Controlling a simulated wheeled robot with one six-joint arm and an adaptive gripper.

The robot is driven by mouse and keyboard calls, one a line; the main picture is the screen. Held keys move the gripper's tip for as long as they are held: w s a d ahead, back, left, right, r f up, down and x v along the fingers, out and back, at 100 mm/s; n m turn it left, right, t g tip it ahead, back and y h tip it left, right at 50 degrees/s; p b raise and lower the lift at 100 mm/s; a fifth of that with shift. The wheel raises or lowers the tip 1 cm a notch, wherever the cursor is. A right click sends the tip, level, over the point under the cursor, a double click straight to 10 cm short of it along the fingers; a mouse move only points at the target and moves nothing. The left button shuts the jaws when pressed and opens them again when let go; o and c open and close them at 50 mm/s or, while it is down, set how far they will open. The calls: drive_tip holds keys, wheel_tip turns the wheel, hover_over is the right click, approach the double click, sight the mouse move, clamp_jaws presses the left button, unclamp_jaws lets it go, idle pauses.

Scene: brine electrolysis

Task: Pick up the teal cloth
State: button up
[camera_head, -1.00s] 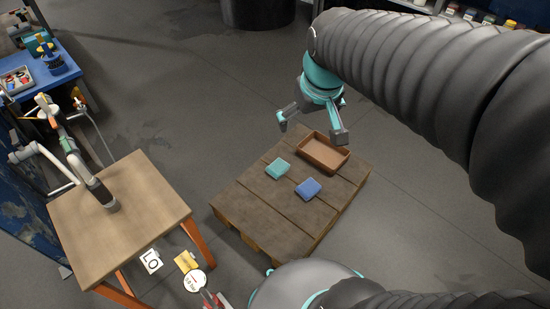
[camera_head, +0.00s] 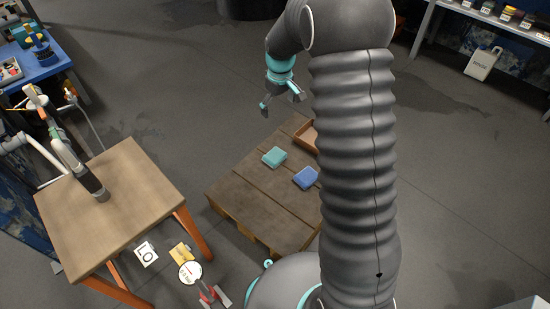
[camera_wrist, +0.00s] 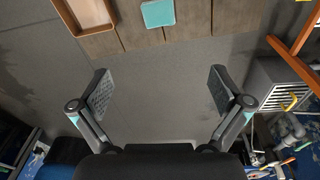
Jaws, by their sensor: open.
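The teal cloth (camera_head: 274,157) is a small folded square lying on the wooden pallet (camera_head: 245,196), left of a blue folded cloth (camera_head: 306,178). In the wrist view the teal cloth (camera_wrist: 157,13) shows at the top edge, partly cut off, beyond the fingertips. My gripper (camera_head: 281,104) hangs in the air above and behind the pallet's far edge, apart from the cloth. In the wrist view my gripper (camera_wrist: 160,88) is open and empty, with bare floor between its fingers.
A brown tray (camera_head: 307,137) stands on the pallet, partly hidden by my arm; it also shows in the wrist view (camera_wrist: 66,22). A wooden table (camera_head: 120,210) with a small robot arm (camera_head: 78,165) stands at left. Open floor lies behind the pallet.

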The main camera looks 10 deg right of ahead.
drive_tip(key=n+g+b, duration=0.1)
hover_over(275, 155)
wheel_tip(275, 155, down, 16)
wheel_tip(275, 155, down, 13)
drive_tip(key=shift+f+b, duration=0.15)
drive_tip(key=shift+b, duration=0.75)
drive_tip(key=c, duration=0.9)
